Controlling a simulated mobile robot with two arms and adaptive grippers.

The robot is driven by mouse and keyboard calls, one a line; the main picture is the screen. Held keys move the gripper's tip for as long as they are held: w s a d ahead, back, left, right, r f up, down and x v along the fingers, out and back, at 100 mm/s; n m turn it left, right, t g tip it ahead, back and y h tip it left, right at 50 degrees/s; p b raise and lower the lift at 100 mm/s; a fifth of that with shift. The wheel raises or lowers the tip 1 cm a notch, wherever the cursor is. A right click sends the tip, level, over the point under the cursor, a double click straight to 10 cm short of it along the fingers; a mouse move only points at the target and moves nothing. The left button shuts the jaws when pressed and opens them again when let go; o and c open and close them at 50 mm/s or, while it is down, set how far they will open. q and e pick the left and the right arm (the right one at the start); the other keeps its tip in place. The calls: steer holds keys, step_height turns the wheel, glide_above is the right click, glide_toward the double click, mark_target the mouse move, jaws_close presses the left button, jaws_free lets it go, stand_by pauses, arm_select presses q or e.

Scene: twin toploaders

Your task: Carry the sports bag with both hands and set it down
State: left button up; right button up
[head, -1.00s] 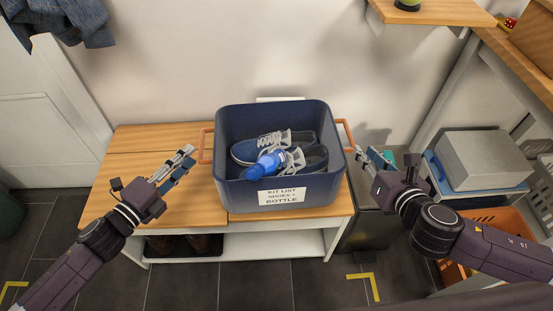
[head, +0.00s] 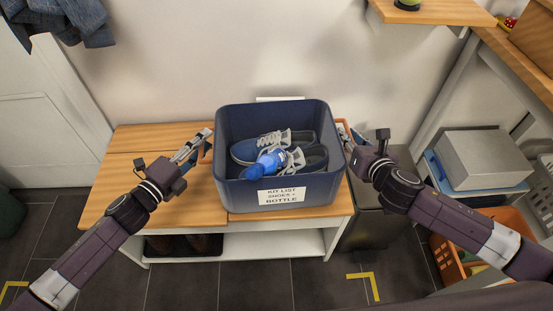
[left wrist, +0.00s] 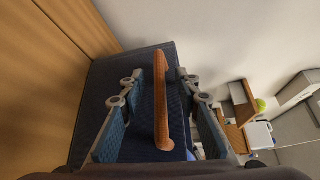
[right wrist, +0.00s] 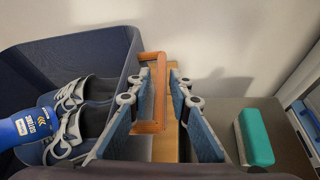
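The sports bag (head: 230,188) is an open dark blue tub with orange side handles and a white label reading "KIT LIST SHOES + BOTTLE". It stands on a wooden bench and holds grey-blue shoes (head: 310,158) and a blue bottle (head: 266,165). My left gripper (head: 193,147) is at the left handle; in the left wrist view the handle (left wrist: 161,105) lies between its open fingers. My right gripper (head: 350,140) is at the right handle; in the right wrist view its fingers are apart, with the handle (right wrist: 152,125) by the left finger, partly hidden.
The bench (head: 150,135) has bare wood left of the tub. A grey bin (head: 375,225) stands right of the bench, with a teal object (right wrist: 255,137) on top. A rack with a grey box (head: 487,165) and an orange crate (head: 505,220) is further right. Yellow corner marks (head: 365,278) are on the floor.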

arm_select(q)
steer(key=shift+c, duration=0.5)
arm_select(e)
steer(key=shift+c, duration=0.7)
arm_select(q)
steer(key=shift+c, duration=1.3)
arm_select(e)
steer(key=shift+c, duration=1.2)
arm_select(q)
jaws_close()
arm_select(e)
jaws_close()
